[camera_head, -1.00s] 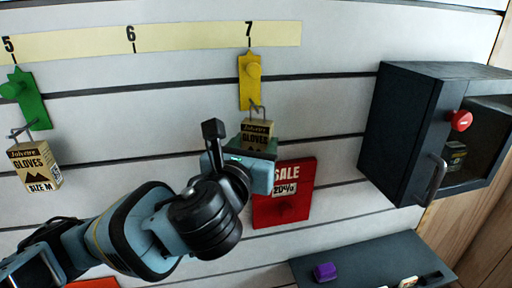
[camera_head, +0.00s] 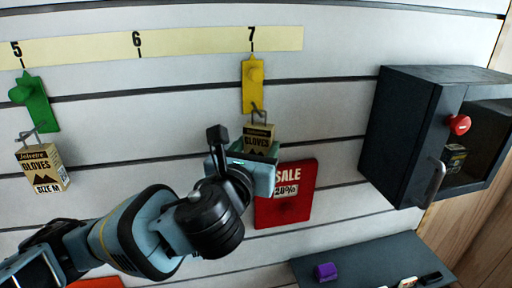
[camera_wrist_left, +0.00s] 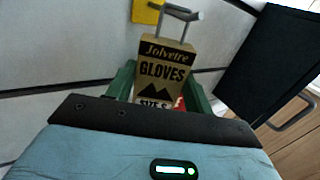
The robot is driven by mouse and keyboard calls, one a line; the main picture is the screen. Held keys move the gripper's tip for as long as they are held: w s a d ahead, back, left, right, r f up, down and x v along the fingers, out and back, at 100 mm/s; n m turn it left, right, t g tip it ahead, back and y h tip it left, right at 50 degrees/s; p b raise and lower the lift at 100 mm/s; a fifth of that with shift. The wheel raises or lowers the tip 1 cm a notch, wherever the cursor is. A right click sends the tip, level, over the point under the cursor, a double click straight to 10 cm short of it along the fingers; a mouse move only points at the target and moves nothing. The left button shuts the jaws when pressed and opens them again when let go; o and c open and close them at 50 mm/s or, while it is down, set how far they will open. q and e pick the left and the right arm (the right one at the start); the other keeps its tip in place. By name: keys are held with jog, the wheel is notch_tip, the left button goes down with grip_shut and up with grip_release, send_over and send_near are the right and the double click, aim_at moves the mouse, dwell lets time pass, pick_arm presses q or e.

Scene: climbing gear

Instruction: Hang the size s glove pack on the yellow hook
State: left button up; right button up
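The size s glove pack (camera_head: 259,131) is a tan and black box with a grey wire hanger on top. The left wrist view shows its GLOVES label (camera_wrist_left: 163,72) and a partly covered size line. My left gripper (camera_head: 250,150) is around its lower part, with the green fingers (camera_wrist_left: 160,88) against its sides. The yellow hook (camera_head: 253,84) is a plate with a round knob on the wall, straight above the pack. The hanger overlaps the plate's lower end; I cannot tell if it touches. My right gripper is not in view.
A size M glove pack (camera_head: 42,168) hangs below a green hook (camera_head: 34,101) at left. A dark cabinet (camera_head: 404,135) stands right. A dark shelf (camera_head: 360,262) below holds a purple object (camera_head: 325,272).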

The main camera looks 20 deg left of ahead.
pick_arm(q)
jog(key=o, duration=0.5)
jog(key=shift+f, duration=0.1)
jog(key=s, duration=0.7)
jog(key=shift+s+d+p, duration=0.25)
jog(key=shift+s+p, duration=0.1)
